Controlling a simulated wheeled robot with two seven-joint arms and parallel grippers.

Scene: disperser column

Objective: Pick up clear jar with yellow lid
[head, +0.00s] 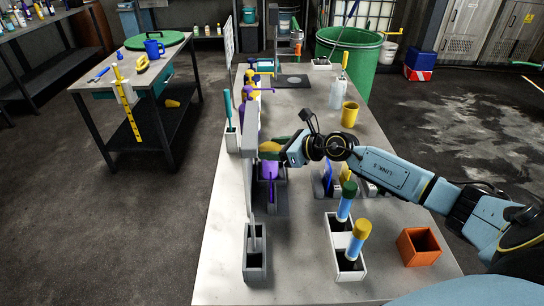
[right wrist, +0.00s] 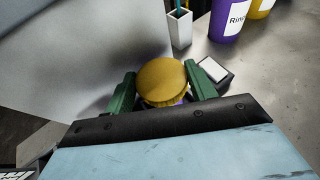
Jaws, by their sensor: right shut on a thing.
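The jar's round yellow lid (right wrist: 162,76) sits between the green fingers of my right gripper (right wrist: 160,88) in the right wrist view. The fingers are closed against its two sides. In the head view the yellow lid (head: 269,147) shows at the left end of my right gripper (head: 276,149), beside a grey upright panel on the bench. The jar's clear body is mostly hidden under the lid and behind the fingers. My left gripper is not in view.
Two blue tubes, one with a yellow cap (head: 362,229), stand in white holders. An orange box (head: 420,247) is at the right edge. A yellow cup (head: 349,114) and a clear bottle (head: 337,94) stand farther back.

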